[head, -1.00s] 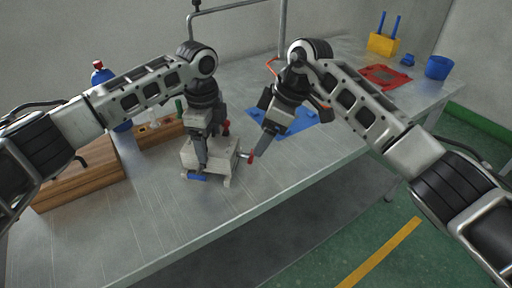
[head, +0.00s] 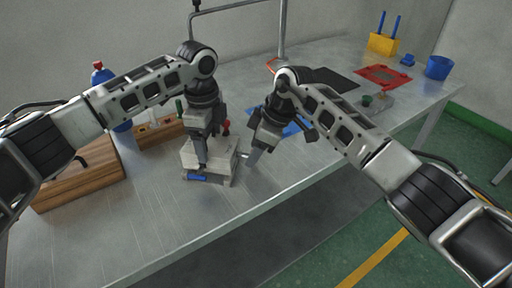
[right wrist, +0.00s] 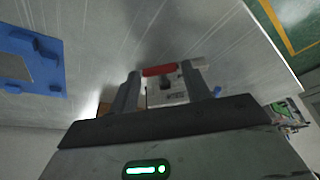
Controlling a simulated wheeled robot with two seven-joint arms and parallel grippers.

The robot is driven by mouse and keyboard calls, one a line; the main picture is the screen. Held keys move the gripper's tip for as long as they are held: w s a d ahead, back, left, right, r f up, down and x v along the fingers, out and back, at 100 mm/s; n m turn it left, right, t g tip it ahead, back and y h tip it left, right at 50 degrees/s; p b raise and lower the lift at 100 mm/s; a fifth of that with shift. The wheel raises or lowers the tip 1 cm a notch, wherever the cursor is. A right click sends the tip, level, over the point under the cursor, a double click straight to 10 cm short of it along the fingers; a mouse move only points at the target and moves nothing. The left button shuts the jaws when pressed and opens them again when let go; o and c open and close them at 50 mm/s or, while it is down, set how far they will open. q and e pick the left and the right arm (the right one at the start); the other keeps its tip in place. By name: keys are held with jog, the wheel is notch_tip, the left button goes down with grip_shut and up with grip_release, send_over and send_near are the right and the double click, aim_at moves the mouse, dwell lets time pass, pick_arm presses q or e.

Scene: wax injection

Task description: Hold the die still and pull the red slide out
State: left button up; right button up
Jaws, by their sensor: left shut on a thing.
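The pale grey die (head: 226,168) sits on the metal table with a blue piece (head: 197,178) at its front foot. My left gripper (head: 201,162) reaches down from above and is shut on the die. My right gripper (head: 251,162) is low at the die's right side, its fingers apart. In the right wrist view, the red handle of the slide (right wrist: 158,70) shows between the two fingertips, nearer the left one, with the die (right wrist: 166,94) behind. I cannot tell if a finger touches it. In the head view my right gripper hides this handle. Another red knob (head: 226,127) stands behind the die.
A wooden box (head: 75,185) and blue bottle (head: 98,72) stand left. A blue tray (head: 295,128) lies behind my right gripper. A black pad (head: 335,78), red tray (head: 383,77), blue cup (head: 438,67) and yellow holder (head: 383,42) are back right. The front table strip is clear.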

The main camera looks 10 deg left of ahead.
jog(key=shift+d, duration=1.4)
jog(key=o, duration=1.4)
jog(key=shift+s, duration=0.1)
jog(key=v, duration=1.2)
pick_arm(q)
jog(key=o, duration=1.6)
